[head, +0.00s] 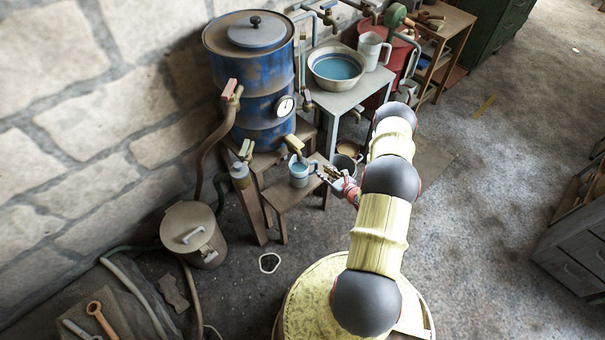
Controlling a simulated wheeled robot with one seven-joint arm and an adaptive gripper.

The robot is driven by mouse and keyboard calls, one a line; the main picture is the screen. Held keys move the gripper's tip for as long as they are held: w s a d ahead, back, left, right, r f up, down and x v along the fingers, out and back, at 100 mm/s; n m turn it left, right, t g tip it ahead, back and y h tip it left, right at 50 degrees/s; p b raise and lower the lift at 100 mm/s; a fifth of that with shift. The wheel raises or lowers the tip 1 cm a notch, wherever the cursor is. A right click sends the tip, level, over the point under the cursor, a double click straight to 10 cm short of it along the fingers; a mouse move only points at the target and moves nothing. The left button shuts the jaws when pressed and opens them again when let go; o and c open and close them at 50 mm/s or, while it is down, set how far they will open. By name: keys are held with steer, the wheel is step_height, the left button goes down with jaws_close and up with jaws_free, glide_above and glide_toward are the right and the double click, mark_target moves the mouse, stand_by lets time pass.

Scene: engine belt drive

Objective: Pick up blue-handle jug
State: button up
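A small grey-blue jug (300,171) with blue liquid in it stands upright on a low wooden stool (283,197), below a tap by the blue barrel. Its handle is on the right side, facing my gripper; the handle's colour is hard to make out. My gripper (326,174) is just right of the jug, with its fingertips at or close to the handle. The fingers are too small to tell whether they are open, shut or touching it. A larger pale jug (371,50) stands on the table at the back.
A blue barrel (262,106) with a gauge stands behind the stool. A basin of blue water (337,68) sits on a grey table (343,101). A lidded metal pot (193,233) and hoses lie left. A dark bucket (345,165) is behind my gripper.

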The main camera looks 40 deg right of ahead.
mark_target(317, 167)
steer(key=b+x, duration=0.2)
steer(key=x, duration=0.4)
steer(key=shift+w, duration=0.15)
steer(key=shift+r, duration=0.1)
steer(key=shift+c, duration=1.1)
jaws_close()
